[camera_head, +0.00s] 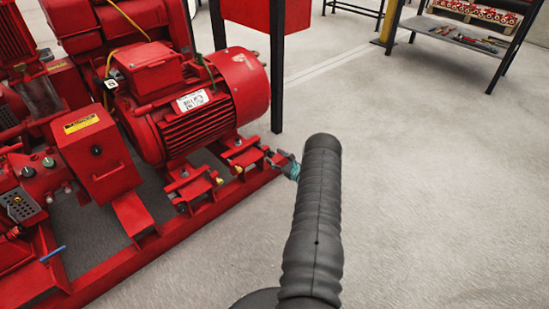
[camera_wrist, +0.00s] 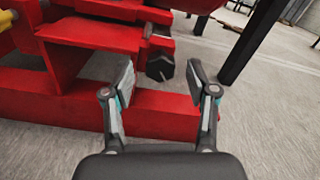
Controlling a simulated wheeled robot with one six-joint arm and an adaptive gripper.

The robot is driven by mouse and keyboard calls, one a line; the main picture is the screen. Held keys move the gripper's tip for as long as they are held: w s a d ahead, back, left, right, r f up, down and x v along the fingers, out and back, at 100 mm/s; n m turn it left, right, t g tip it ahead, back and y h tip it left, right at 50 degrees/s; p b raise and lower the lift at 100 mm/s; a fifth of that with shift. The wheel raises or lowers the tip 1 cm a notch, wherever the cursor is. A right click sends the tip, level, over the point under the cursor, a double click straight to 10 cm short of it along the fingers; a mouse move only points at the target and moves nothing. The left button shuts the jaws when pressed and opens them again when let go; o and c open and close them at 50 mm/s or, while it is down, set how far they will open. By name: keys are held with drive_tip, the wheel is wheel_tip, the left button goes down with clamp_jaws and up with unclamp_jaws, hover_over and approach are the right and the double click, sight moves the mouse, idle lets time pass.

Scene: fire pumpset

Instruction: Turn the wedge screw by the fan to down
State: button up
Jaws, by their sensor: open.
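The red motor (camera_head: 190,105) stands on a red base frame, with its round fan-end cover (camera_head: 248,85) facing right. In the wrist view a dark, faceted screw head (camera_wrist: 160,67) stands by the red mount, between and just beyond my fingertips. I take it for the wedge screw by the fan; its exact angle is hard to tell. My gripper (camera_wrist: 160,82) is open, one finger on each side of the head, with a visible gap on both sides. In the head view my gripper (camera_head: 289,165) is small, beside the mount's right end, partly hidden by my arm.
A red base rail (camera_wrist: 155,112) runs below the fingers. A second, rod-like screw (camera_wrist: 149,30) sticks out farther back on the mount. A dark post (camera_head: 277,70) stands behind the motor. A shelf with tools (camera_head: 465,35) is far right. The floor at right is clear.

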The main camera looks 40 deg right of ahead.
drive_tip(key=shift+w, duration=0.45)
clamp_jaws()
